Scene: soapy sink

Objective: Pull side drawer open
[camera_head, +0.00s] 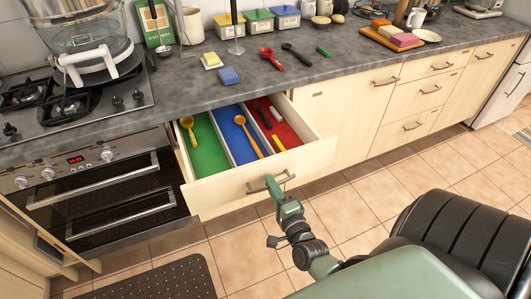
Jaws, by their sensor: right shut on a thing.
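The side drawer (219,192) is of light wood and stands pulled out from under the counter, next to the oven. Inside it are a green, a blue and a red compartment. A yellow utensil lies in the green one, a wooden spoon (248,138) in the blue one, and dark and yellow items in the red one. My right gripper (271,182) is shut on the dark handle (286,179) at the drawer's front. Its fingers hide part of the handle. My left gripper is not in view.
The oven (100,200) is left of the drawer, with a stove above. Closed cabinets (340,122) are on the right. The counter (330,70) holds sponges, spoons and tins. A dark mat (165,280) lies on the tiled floor, which is clear before the drawer.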

